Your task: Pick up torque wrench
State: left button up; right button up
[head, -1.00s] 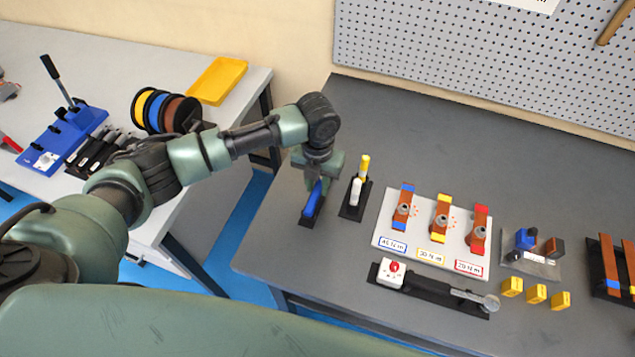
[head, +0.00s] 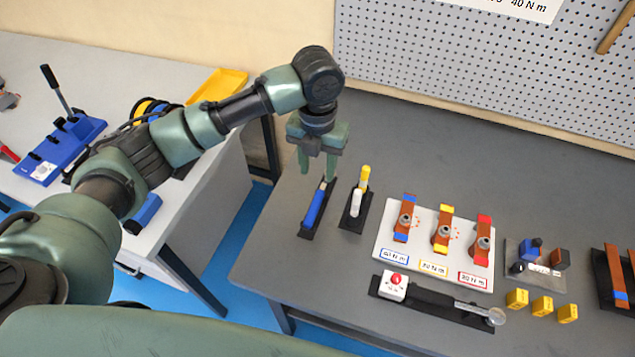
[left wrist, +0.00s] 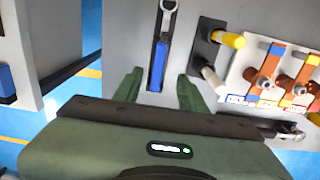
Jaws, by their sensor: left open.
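A blue-handled tool (head: 315,207) lies in a narrow black holder on the grey table. In the left wrist view its blue handle (left wrist: 158,65) runs up to a silver ring-shaped end, like a wrench. A second wrench-like tool (head: 480,309), with a silver shaft and round head, lies in a long black tray at the table's front. I cannot tell for certain which is the torque wrench. My left gripper (head: 317,173) is open and empty above the blue-handled tool. Its fingers (left wrist: 160,74) appear on either side of the handle, apart from it. My right gripper is not in view.
A black stand with white and yellow markers (head: 357,199) stands just right of the blue-handled tool. A white board (head: 386,238) with several bolted bars, a white box with a red knob (head: 393,287) and yellow blocks (head: 541,306) lie farther right. The table behind them is clear.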

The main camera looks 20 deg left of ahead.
aim_at(495, 316)
jog(key=z, duration=0.75)
